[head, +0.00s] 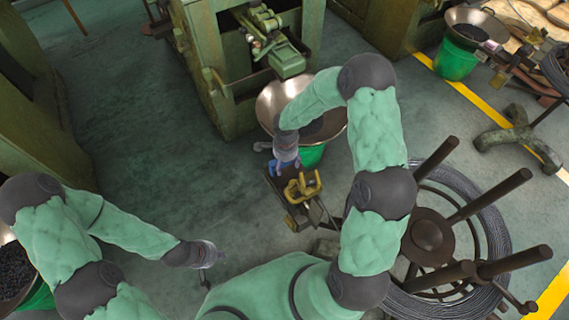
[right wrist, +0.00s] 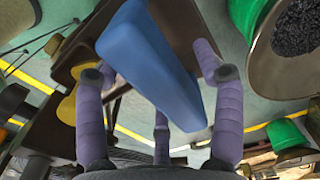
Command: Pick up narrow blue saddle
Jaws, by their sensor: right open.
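The narrow blue saddle (right wrist: 150,62) is a long blue block in the right wrist view, lying between the spread purple fingers of my right gripper (right wrist: 160,95). The fingers stand on both sides of it, and I cannot tell if any touches it. In the head view only a bit of blue (head: 271,167) shows under my right gripper (head: 284,164), which hides most of it. My right gripper is open. My left gripper (head: 206,268) hangs over the bare floor, small in the head view, and its finger state is unclear.
A yellow saddle-like piece (head: 302,187) sits close beside the blue one. A metal bowl (head: 275,97) over a green bucket (head: 311,155) is just behind. A wire-coil stand (head: 432,237) is at right, a green machine (head: 215,75) behind.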

